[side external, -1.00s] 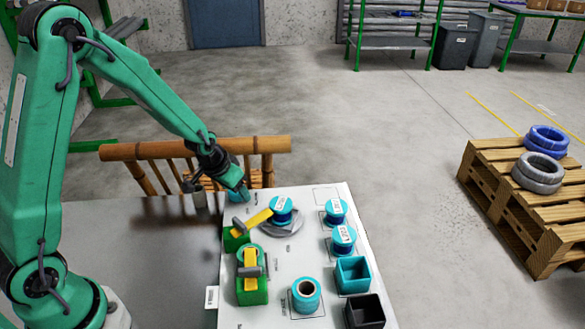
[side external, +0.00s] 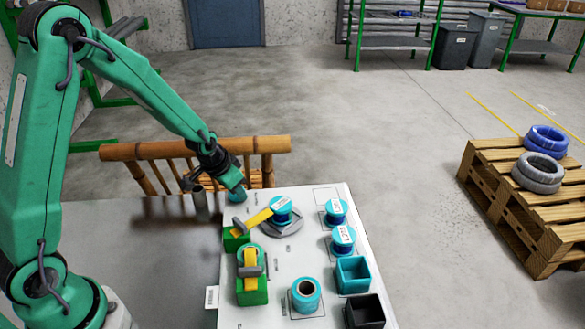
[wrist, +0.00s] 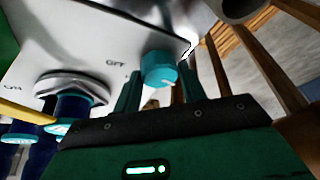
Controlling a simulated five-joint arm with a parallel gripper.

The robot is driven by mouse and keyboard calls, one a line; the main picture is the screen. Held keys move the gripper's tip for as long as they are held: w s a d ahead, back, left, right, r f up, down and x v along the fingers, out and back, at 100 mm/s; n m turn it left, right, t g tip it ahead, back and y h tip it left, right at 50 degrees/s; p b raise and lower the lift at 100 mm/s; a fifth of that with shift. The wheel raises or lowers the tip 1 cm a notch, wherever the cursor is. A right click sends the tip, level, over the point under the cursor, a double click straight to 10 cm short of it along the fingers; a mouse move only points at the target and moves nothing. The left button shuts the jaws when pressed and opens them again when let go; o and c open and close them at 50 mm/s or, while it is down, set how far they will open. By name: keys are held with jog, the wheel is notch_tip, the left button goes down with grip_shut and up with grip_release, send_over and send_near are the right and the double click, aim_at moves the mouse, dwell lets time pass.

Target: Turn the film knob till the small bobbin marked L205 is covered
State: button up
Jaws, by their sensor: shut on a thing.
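The teal film knob (wrist: 158,68) is at the corner of the white board, close to the letters OFF in the wrist view. My gripper (side external: 237,191) is shut on it, with one finger at each side in the wrist view. A blue bobbin (side external: 281,208) with teal rims stands on a grey round disc, and a yellow strip (side external: 258,218) runs to it from a green block. Two more labelled blue bobbins stand to its right, one at the back (side external: 336,211) and one nearer (side external: 343,239). I cannot read L205 on any label.
A second green block (side external: 251,291) with a yellow strip, a teal spool (side external: 306,295), a teal bin (side external: 352,274) and a black bin (side external: 366,312) stand on the white board. A grey cup (side external: 200,203) is left of my gripper. A bamboo rail (side external: 190,148) runs behind.

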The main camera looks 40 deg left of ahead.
jog(key=shift+a, duration=0.2)
jog(key=o, duration=1)
jog(key=shift+c, duration=0.2)
jog(key=shift+d, duration=0.1)
jog(key=shift+s+r, duration=0.15)
jog(key=shift+r, duration=0.3)
jog(key=v, duration=0.6)
jog(key=shift+s+r, duration=0.25)
jog(key=shift+r, duration=0.1)
